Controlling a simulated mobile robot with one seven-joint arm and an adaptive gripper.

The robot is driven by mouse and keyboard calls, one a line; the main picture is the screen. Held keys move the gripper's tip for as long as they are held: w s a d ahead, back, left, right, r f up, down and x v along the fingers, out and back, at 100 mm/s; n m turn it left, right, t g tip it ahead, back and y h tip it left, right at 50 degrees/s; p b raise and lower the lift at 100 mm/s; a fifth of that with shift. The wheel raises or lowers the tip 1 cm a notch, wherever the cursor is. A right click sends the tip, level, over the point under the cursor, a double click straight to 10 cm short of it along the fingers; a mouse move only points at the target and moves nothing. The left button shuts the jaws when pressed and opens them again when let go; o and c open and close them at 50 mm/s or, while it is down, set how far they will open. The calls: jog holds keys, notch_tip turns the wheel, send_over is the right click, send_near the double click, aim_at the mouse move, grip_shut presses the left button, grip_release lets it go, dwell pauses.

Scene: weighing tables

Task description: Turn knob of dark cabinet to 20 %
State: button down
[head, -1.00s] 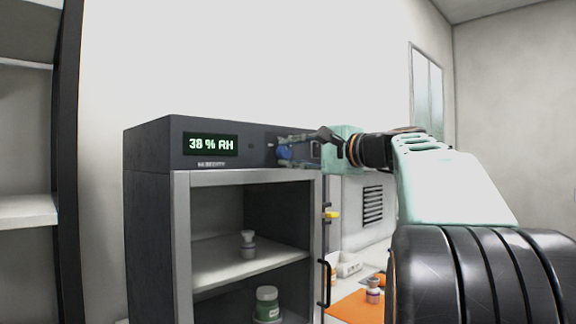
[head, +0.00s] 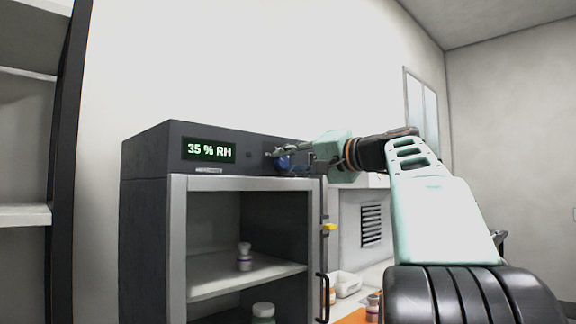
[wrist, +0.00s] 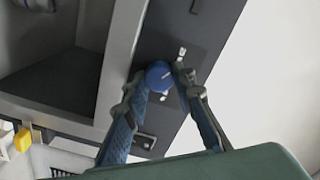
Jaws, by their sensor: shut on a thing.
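The dark cabinet (head: 146,205) stands left of centre in the head view. Its display (head: 209,149) reads 35 % RH in green. The blue knob (wrist: 158,75) sits on the cabinet's top front panel, and in the wrist view it lies between the two fingertips. My gripper (head: 275,157) is at that panel, right of the display, shut on the knob. In the head view the fingers largely cover the knob.
The cabinet front shows an open interior with a shelf (head: 250,277) holding a small white vial (head: 244,257). A green jar with a white lid (head: 263,312) stands below. A yellow piece (head: 329,227) and a black handle (head: 322,297) are at the right edge. Shelving stands far left.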

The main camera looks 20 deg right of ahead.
dwell(0.4)
jog(key=c, duration=1.6)
grip_release()
jog(key=shift+v, duration=4.05)
jog(key=shift+a+r, duration=0.1)
